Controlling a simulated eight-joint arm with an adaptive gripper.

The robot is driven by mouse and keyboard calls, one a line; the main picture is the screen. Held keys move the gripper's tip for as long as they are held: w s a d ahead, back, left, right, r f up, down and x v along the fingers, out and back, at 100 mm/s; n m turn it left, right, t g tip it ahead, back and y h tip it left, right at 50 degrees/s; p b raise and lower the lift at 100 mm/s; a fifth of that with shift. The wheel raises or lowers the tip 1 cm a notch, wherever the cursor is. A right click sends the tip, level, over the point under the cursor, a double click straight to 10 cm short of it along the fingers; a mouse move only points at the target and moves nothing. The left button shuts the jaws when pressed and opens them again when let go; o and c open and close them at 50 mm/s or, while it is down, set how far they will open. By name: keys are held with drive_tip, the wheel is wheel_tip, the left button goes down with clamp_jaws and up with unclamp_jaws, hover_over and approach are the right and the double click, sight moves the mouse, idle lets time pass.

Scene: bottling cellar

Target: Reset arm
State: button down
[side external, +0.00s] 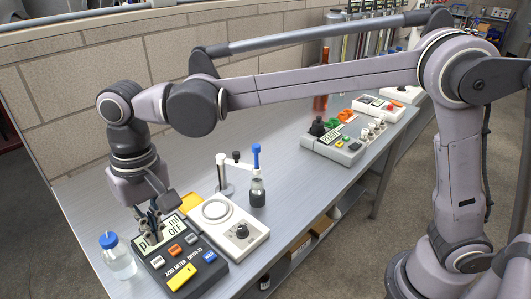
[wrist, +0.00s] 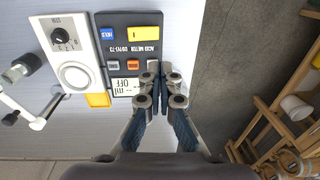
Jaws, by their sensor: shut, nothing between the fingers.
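My arm reaches out over the bench from the right, bent down at the wrist. My gripper (side external: 152,228) points down at the dark acid meter (side external: 182,262), close over its display end. In the wrist view the fingers of my gripper (wrist: 160,76) are together with nothing between them, next to the display and buttons of the acid meter (wrist: 117,52). The display reads OFF. I cannot tell whether the fingertips touch the meter; they cover part of its edge.
A blue-capped bottle (side external: 118,260) stands left of the meter. A white stirrer plate (side external: 232,232) and a blue-topped flask (side external: 257,190) stand to its right. A grey control box (side external: 335,147) sits farther along. Bare bench (side external: 105,190) lies behind my gripper. Wooden shelving (wrist: 275,120) shows beyond the bench edge.

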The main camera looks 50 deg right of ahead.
drive_tip(key=d+r+t, duration=0.2)
drive_tip(key=d, duration=0.8)
drive_tip(key=s+d+f+t, duration=0.2)
drive_tip(key=s+d, duration=0.3)
drive_tip(key=d, duration=0.6)
drive_tip(key=s+d+f+t, duration=0.3)
drive_tip(key=s+d, duration=0.1)
drive_tip(key=d, duration=0.8)
drive_tip(key=shift+s+h, duration=0.35)
drive_tip(key=shift+h, duration=0.05)
drive_tip(key=shift+d, duration=0.1)
